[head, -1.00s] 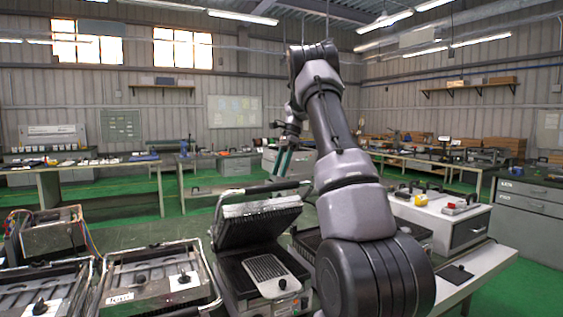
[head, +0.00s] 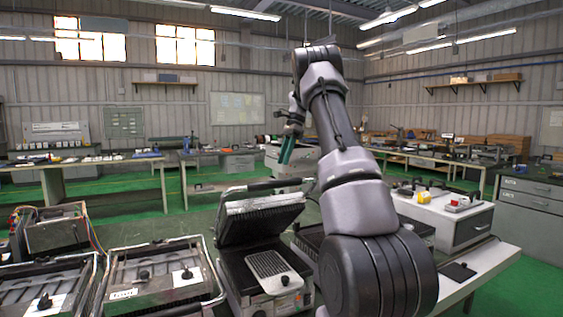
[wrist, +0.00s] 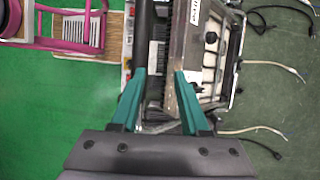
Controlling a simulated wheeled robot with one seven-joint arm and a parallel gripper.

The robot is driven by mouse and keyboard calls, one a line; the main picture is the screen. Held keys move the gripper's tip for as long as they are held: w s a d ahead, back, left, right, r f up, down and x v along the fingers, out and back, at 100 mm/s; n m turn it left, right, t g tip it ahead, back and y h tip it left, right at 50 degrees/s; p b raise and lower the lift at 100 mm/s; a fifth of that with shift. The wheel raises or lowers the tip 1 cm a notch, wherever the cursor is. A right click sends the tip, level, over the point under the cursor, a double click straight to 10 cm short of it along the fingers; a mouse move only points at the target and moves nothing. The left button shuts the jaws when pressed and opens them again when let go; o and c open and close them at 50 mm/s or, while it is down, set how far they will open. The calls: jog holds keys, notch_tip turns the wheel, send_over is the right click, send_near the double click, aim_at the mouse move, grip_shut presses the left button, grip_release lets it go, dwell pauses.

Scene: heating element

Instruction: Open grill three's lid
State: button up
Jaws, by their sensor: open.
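A grill with its lid (head: 262,219) raised and tilted back stands in the middle of the head view. Its ribbed underside and a slotted plate (head: 268,265) on its base show. I cannot tell which grill is number three. My gripper (head: 287,148) is beyond and above the raised lid, teal fingers pointing down, apart from it in the picture. In the wrist view my gripper (wrist: 160,100) is open. A metal grill part (wrist: 190,50) with a white label and dark ribs lies beyond and between the fingertips; contact is unclear.
Two grills with lids down (head: 160,280) stand at the left, with a wired metal box (head: 55,230) behind. My arm hides part of another grill at right. A white cabinet (head: 445,218) stands further right. Loose cables (wrist: 260,130) lie right in the wrist view.

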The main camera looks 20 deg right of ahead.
jog(key=shift+s+a+r, duration=0.2)
jog(key=shift+s+r, duration=0.05)
jog(key=shift+r, duration=0.25)
jog(key=c, duration=0.5)
jog(key=s+a+r+n, duration=0.1)
jog(key=s+r, duration=0.1)
jog(key=s+a+r+n+t, duration=0.1)
jog(key=s+a+r, duration=0.2)
jog(key=s+r, duration=0.1)
jog(key=shift+a+r+n+h, duration=0.1)
jog(key=shift+a+n+h, duration=0.1)
jog(key=shift+n+h, duration=0.15)
grip_shut()
jog(key=s+a+r+n+t, duration=0.25)
jog(key=s+a, duration=0.25)
jog(key=s, duration=0.4)
jog(key=s+a+r+n+t, duration=0.2)
jog(key=s+a+n, duration=0.25)
jog(key=s, duration=0.45)
jog(key=s+a+f+n, duration=0.1)
jog(key=s+a+f, duration=0.3)
jog(key=s+f, duration=0.25)
jog(key=m+t+y, duration=1)
jog(key=m+y, duration=0.5)
jog(key=m, duration=1.6)
send_near(239, 192)
jog(key=a, duration=0.4)
jog(key=shift+g+h, duration=0.25)
jog(key=shift+w+r, duration=1.4)
jog(key=shift+w, duration=0.2)
